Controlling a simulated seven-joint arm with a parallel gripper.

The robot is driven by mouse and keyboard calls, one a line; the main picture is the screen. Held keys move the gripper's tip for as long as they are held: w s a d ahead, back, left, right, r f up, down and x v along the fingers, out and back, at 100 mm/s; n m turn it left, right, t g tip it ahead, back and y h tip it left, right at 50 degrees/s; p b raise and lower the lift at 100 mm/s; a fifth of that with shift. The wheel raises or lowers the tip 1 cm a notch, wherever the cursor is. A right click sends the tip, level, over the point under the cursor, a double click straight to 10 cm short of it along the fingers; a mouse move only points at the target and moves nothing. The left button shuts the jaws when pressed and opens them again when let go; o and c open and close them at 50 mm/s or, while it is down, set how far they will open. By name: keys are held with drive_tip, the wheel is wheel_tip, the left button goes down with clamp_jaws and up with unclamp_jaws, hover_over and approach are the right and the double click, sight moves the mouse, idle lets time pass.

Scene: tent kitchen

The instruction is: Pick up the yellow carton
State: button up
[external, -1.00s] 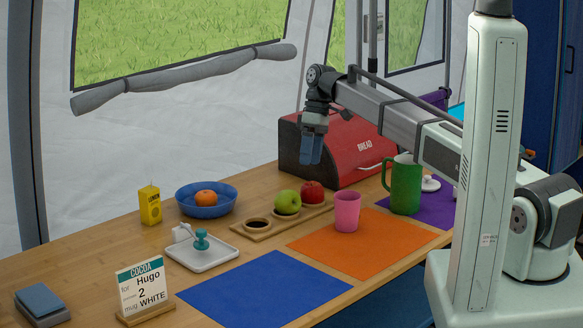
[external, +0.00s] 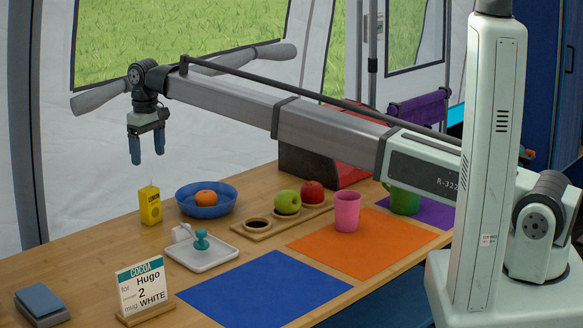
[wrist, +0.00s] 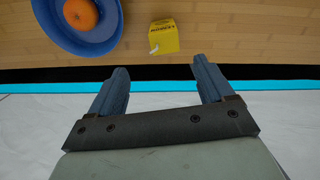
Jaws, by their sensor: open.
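The yellow carton (external: 150,206) stands upright on the wooden counter at the left, with dark lettering reading "LEMON". It also shows in the wrist view (wrist: 164,37), at the top middle beside the blue bowl. My gripper (external: 147,148) is open and empty, fingers pointing down, well above the counter near the carton. In the wrist view my two blue fingertips (wrist: 160,72) sit apart, below the carton in the picture and not touching it.
A blue bowl (external: 212,211) with an orange (external: 206,198) stands just right of the carton. A white tray (external: 203,257) with a teal-handled item and a cocoa sign (external: 142,288) are nearer the front. The tent wall (external: 100,170) rises behind the counter.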

sight(149, 189)
wheel_tip(149, 189, down, 8)
drive_tip(key=shift+s+a+f, duration=0.1)
drive_tip(key=shift+f, duration=0.05)
drive_tip(key=shift+s+a+f, duration=0.1)
drive_tip(key=shift+s+f, duration=0.05)
drive_tip(key=shift+f, duration=1.25)
drive_tip(key=shift+s+a+f, duration=0.1)
drive_tip(key=shift+f, duration=1.25)
drive_tip(key=c, duration=1)
drive_tip(key=shift+c, duration=0.2)
drive_tip(key=shift+r, duration=0.15)
